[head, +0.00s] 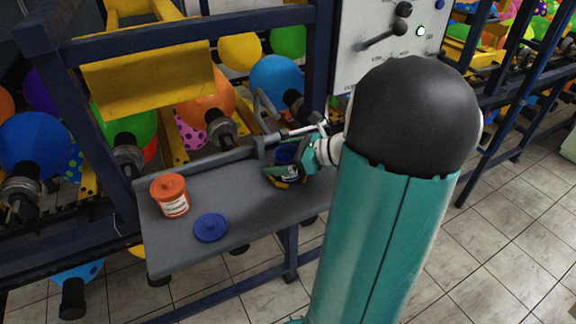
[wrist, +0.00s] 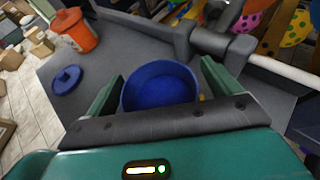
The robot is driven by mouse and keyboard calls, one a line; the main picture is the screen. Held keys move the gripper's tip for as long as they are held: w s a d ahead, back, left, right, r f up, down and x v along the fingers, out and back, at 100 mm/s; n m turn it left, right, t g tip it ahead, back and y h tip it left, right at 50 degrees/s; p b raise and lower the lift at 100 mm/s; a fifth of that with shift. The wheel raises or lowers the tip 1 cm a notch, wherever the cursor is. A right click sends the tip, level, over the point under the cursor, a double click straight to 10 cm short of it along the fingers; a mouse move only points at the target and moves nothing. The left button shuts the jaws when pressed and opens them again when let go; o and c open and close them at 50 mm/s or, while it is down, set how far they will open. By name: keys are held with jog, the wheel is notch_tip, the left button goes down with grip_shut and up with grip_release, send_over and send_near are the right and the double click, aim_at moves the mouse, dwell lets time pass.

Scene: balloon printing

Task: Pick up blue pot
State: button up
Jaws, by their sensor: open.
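The blue pot (wrist: 158,88) stands without a lid on the grey shelf, seen from above in the wrist view. My gripper (wrist: 158,80) is open, with one green finger on each side of the pot. Small gaps seem to show between the fingers and the pot, but contact is hard to judge. In the head view my gripper (head: 285,172) is at the right part of the shelf, and only a bit of the blue pot (head: 284,154) shows behind it. A blue lid (head: 211,227) lies flat on the shelf, apart from the pot.
An orange pot (head: 170,197) with its lid on stands at the left of the grey shelf (head: 180,258). A grey bar with a pipe (head: 200,165) runs along the back edge. Balloons on nozzles and dark blue frame posts stand behind. The shelf's front middle is clear.

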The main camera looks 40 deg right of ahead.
jog(key=c, duration=1.2)
